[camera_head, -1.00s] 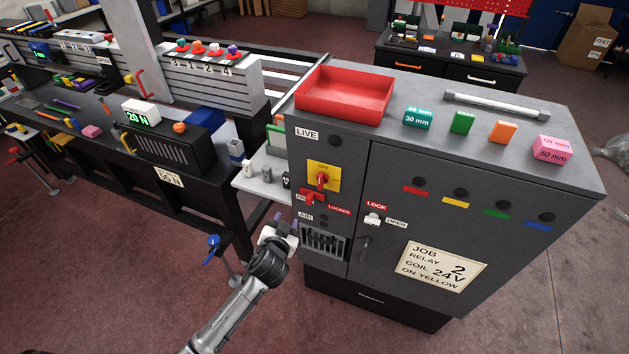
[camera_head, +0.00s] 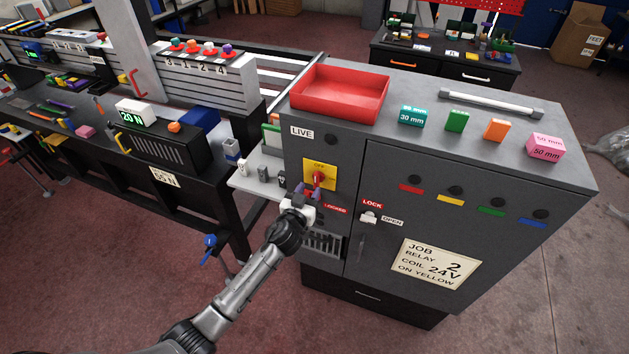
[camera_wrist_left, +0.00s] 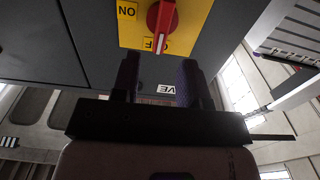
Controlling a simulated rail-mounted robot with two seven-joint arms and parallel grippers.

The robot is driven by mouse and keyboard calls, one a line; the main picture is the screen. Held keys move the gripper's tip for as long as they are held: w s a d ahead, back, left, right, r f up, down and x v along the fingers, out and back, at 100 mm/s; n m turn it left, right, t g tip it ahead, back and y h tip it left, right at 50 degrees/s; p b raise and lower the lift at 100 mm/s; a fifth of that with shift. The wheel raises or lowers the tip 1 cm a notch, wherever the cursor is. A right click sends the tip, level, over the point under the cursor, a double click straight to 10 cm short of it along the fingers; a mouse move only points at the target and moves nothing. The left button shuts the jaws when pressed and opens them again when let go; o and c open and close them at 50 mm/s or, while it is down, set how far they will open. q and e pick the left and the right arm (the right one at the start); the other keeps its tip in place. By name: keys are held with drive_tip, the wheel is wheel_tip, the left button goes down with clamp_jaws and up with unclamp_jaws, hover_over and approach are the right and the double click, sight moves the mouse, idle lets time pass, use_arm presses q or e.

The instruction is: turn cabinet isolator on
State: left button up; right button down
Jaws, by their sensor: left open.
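The cabinet isolator is a yellow plate (camera_head: 329,168) with a red rotary handle (camera_head: 319,178) on the grey cabinet's front. "OFF" is printed above the handle. In the left wrist view, upside down, the red handle (camera_wrist_left: 163,20) has its white line toward the partly hidden OFF mark, and ON stands to one side. My left gripper (camera_head: 310,186) is open just below and in front of the handle. Its two dark purple fingers (camera_wrist_left: 158,78) are apart with nothing between them. I cannot tell whether they touch the plate. My right gripper is not in view.
Below the isolator, my gripper partly hides the red LOCKED label (camera_head: 335,209). A white latch (camera_head: 368,217) sits between LOCK and OPEN labels. A red tray (camera_head: 340,94) and coloured blocks stand on the cabinet top. A small shelf with parts (camera_head: 262,172) adjoins at left.

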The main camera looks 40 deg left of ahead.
sight(315, 179)
use_arm(q)
drive_tip(key=shift+x, duration=2.5)
clamp_jaws()
